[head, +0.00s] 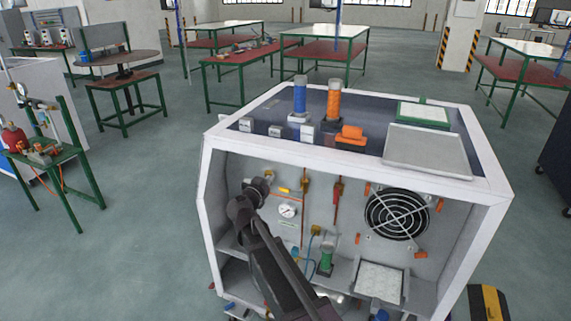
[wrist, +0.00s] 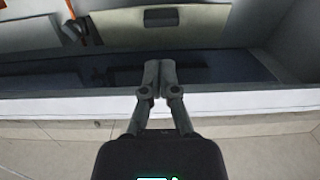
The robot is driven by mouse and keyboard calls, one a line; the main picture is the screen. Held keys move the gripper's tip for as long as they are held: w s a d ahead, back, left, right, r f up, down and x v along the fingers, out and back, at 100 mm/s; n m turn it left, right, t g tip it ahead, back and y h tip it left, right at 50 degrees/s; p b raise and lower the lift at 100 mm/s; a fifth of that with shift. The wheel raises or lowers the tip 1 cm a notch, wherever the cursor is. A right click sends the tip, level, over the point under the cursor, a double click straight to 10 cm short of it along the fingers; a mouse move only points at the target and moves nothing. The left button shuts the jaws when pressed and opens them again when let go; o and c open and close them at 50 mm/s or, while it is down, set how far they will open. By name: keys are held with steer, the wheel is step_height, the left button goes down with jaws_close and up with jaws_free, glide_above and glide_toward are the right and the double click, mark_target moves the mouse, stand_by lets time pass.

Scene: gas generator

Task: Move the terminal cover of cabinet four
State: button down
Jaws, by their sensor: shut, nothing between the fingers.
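The cabinet (head: 207,200) is an open-fronted white-framed box with a dark blue top. I see no number on it, and cannot tell which part is the terminal cover. In the wrist view, a pale panel (wrist: 110,32) with a dark rectangular piece (wrist: 174,17) lies beyond a white edge (wrist: 70,106). My gripper (wrist: 160,64) is shut and empty, its fingertips together over the dark strip past that edge. In the head view my dark arm crosses the cabinet's open front; its fingers cannot be made out there.
A round black fan grille (head: 396,214), a gauge (head: 287,211) and orange fittings sit inside the cabinet. On top are a blue cylinder (head: 299,98), an orange cylinder (head: 334,102) and a flat grey tray (head: 428,151). A green-framed table (head: 60,157) stands left, with open floor between.

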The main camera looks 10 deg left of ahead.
steer(key=b+x, duration=0.1)
steer(key=x, duration=1.3)
steer(key=shift+b, duration=0.3)
steer(key=shift+d+f, duration=0.1)
steer(key=shift+w+d+f+b, duration=0.1)
steer(key=shift+w+f+b, duration=0.1)
steer(key=shift+w, duration=0.15)
steer(key=shift+w+f+b, duration=0.1)
steer(key=shift+w+b, duration=0.05)
steer(key=shift+w, duration=0.25)
steer(key=shift+w+d, duration=0.1)
steer(key=shift+r, duration=0.1)
